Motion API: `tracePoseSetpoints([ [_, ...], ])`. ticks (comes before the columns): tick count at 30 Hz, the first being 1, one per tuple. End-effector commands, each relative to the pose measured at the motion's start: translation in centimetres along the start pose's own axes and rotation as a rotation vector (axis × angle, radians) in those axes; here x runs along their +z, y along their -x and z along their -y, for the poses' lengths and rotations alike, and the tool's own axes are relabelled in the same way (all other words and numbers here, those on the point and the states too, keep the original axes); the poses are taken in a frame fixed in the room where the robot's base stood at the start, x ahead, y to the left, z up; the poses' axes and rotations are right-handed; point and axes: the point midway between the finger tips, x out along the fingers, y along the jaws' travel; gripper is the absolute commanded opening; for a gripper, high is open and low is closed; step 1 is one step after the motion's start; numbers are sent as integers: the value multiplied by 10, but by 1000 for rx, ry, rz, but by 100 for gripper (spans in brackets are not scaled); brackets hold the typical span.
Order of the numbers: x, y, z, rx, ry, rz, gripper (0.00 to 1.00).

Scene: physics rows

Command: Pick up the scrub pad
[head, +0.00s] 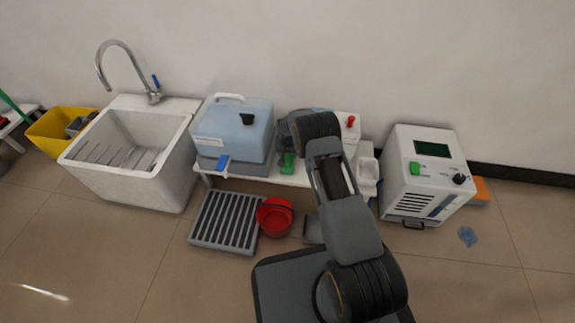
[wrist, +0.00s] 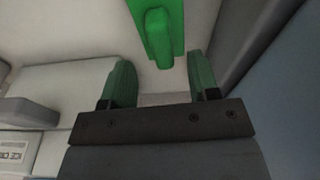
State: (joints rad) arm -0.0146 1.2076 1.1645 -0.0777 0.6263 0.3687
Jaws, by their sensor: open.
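A flat green piece with a raised green grip (wrist: 158,36), which looks like the scrub pad, lies on a pale surface in the wrist view. In the head view my arm hides part of the bench, and the fingertips cannot be made out clearly.
A blue-grey box (head: 232,130) stands on the bench left of my arm. A white sink (head: 125,165) is farther left, a white machine (head: 425,175) right. A red bucket (head: 275,217), grey grate (head: 223,222) and blue crumpled piece (head: 467,236) lie on the floor.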

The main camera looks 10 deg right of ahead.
Motion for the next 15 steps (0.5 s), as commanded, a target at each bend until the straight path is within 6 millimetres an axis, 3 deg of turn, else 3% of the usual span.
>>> tracePoseSetpoints([
  [1,1,-15,1,1,0,2,55],
  [6,-1,-35,2,0,0,2,55],
  [15,-2,-43,2,-1,1,1,55],
])
